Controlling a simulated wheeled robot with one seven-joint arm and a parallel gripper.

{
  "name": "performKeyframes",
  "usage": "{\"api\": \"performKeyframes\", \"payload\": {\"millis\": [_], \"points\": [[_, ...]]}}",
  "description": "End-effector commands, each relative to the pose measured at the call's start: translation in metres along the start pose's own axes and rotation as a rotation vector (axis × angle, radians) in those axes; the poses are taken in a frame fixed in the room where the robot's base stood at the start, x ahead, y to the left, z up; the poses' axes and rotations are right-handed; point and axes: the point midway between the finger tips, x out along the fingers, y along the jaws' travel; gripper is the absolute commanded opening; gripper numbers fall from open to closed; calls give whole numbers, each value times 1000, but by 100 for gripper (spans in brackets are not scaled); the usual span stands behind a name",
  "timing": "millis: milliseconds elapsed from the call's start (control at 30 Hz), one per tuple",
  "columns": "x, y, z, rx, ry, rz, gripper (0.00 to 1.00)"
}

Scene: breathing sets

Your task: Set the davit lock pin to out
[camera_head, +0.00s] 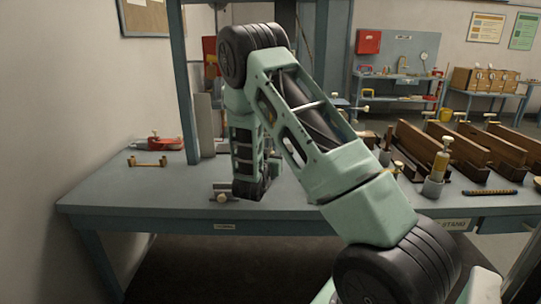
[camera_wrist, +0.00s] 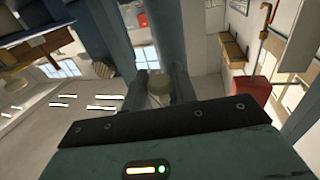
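My arm reaches up and over the bench in the head view and hangs down beside a tall blue post (camera_head: 181,80). Its lower end is near the bench's front edge, and the fingers are not clear there. A small grey fitting with a pale knob (camera_head: 222,197) shows at that spot. In the wrist view my gripper (camera_wrist: 159,92) has two dark fingers apart, with a pale round end (camera_wrist: 158,86) between them. I cannot tell whether the fingers press on it. No part can be surely named as the davit lock pin, and its setting is not readable.
The blue bench (camera_head: 130,192) has a red tool (camera_head: 158,144) and a brass bar (camera_head: 147,162) at its left.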

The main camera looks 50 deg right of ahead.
Motion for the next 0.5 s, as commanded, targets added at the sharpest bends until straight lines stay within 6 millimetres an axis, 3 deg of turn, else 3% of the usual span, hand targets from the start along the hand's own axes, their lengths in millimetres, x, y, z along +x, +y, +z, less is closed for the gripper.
{"api": "performKeyframes", "payload": {"millis": [333, 500], "points": [[-1, 0, 0, 1, 1, 0, 45], [-14, -1, 1, 1, 1, -3, 45]]}}
